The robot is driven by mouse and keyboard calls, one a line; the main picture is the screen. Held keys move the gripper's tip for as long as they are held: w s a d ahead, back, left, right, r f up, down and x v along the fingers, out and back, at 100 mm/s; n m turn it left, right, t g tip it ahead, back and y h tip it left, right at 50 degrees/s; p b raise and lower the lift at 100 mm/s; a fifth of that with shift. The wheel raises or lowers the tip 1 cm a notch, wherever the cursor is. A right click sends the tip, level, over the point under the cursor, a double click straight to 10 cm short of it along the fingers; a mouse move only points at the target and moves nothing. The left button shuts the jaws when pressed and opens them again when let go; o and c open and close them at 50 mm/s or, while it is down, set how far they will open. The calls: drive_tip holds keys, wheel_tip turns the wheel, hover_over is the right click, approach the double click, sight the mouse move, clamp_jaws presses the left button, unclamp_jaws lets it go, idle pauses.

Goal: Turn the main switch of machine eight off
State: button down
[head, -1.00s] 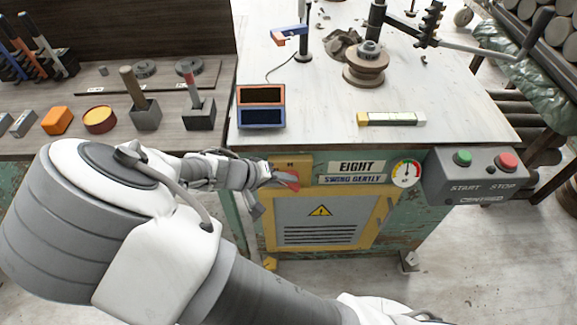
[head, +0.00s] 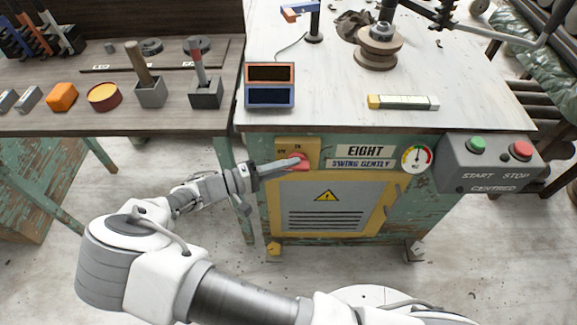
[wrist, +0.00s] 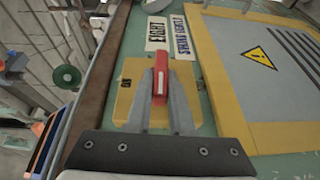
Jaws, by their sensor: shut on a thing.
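Machine eight's main switch is a red handle (head: 302,164) on a yellow plate (head: 284,146) at the machine's upper left front. Small lettering sits above the handle; "ON" is readable. My gripper (head: 294,163) reaches in from the left and is shut on the handle. In the wrist view, the red handle (wrist: 160,84) stands between the two grey fingers (wrist: 159,72), with its end pointing toward the "EIGHT" label (wrist: 158,34). The fingers hide part of the yellow plate (wrist: 125,102) and its lettering.
Right of the switch are the name labels (head: 365,151) and a round gauge (head: 416,158). A grey START/STOP box (head: 491,170) juts out farther right. A yellow-framed vent panel (head: 325,209) lies below. The tabletop edge (head: 385,129) overhangs just above.

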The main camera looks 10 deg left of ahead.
drive_tip(key=shift+d+f+h, duration=0.1)
drive_tip(key=shift+h, duration=0.3)
drive_tip(key=c, duration=0.8)
unclamp_jaws()
drive_tip(key=v, duration=1.7)
drive_tip(key=shift+s+p, duration=0.35)
drive_tip(key=shift+p, duration=0.1)
drive_tip(key=shift+f, duration=0.1)
